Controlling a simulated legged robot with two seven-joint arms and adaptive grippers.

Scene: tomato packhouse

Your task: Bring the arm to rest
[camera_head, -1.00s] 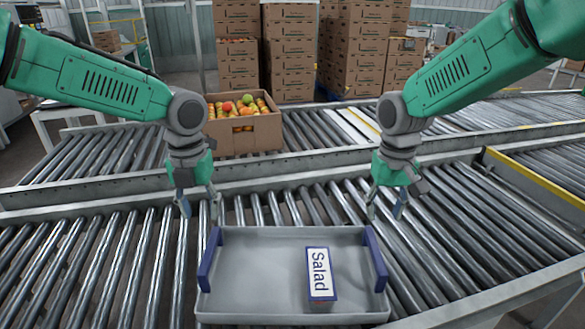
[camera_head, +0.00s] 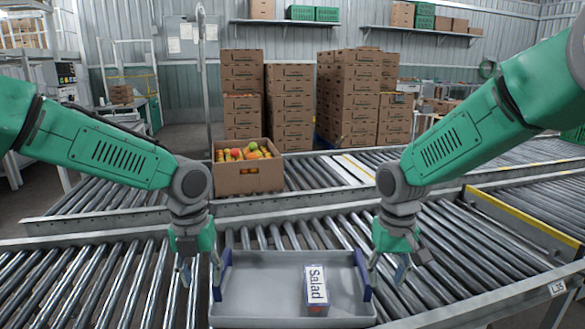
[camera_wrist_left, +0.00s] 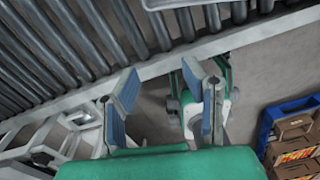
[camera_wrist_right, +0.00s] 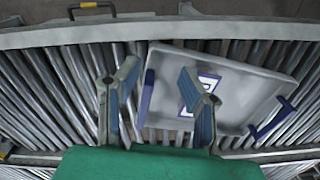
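My left gripper (camera_head: 201,272) is open and empty by the tray's left handle. My right gripper (camera_head: 388,270) is open and empty by the right handle. I cannot tell whether either touches the tray. The left wrist view shows the left fingers (camera_wrist_left: 165,105) spread with nothing between them. In the right wrist view, the right fingers (camera_wrist_right: 158,105) are spread, with the tray (camera_wrist_right: 235,75) beyond them.
A carton of tomatoes (camera_head: 247,180) sits on the far conveyor (camera_head: 120,193). Stacked cartons (camera_head: 290,105) stand behind it. A yellow-edged conveyor guard (camera_head: 520,215) is at the right. The rollers left of the tray are bare (camera_head: 90,285).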

